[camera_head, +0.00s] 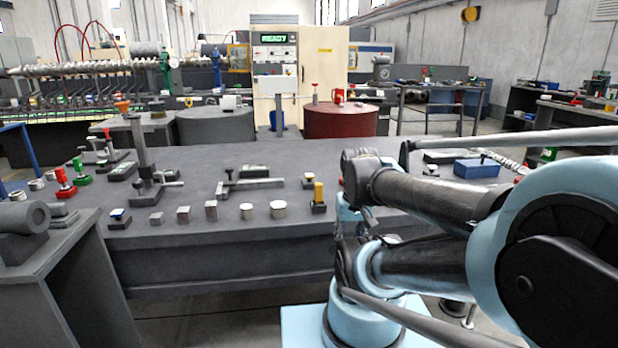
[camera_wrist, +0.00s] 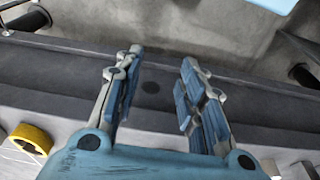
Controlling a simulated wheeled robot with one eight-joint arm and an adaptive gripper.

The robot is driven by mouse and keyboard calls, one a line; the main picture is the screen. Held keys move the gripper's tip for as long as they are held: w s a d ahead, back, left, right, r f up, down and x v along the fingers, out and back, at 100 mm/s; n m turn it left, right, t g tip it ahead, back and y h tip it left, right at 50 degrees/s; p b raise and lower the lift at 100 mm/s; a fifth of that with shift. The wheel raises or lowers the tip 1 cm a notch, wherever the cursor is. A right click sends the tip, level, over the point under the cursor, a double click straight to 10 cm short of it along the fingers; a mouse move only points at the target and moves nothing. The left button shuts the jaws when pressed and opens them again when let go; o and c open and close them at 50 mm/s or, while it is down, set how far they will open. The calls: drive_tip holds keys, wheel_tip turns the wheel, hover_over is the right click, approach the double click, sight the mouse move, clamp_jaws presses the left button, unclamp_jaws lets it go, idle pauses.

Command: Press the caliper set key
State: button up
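A caliper-like tool (camera_head: 250,184) lies on the grey workbench (camera_head: 200,235), with a long bar and upright jaws at its left end. A small dark box with a display (camera_head: 254,171) is just behind it. I cannot make out a set key at this size. In the wrist view my gripper (camera_wrist: 155,75) is open, its two blue-padded fingers apart with nothing between them. They show against a grey edge and the floor. In the head view my arm is at the right, and its fingers are not clearly visible.
A yellow-topped piece (camera_head: 318,192) and several small metal blocks and cylinders line the bench's front. A tall stand (camera_head: 140,145) rises at the left. A blue box (camera_head: 477,168) is at the right. A red barrel (camera_head: 340,121) stands behind.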

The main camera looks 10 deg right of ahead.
clamp_jaws()
idle(1.0)
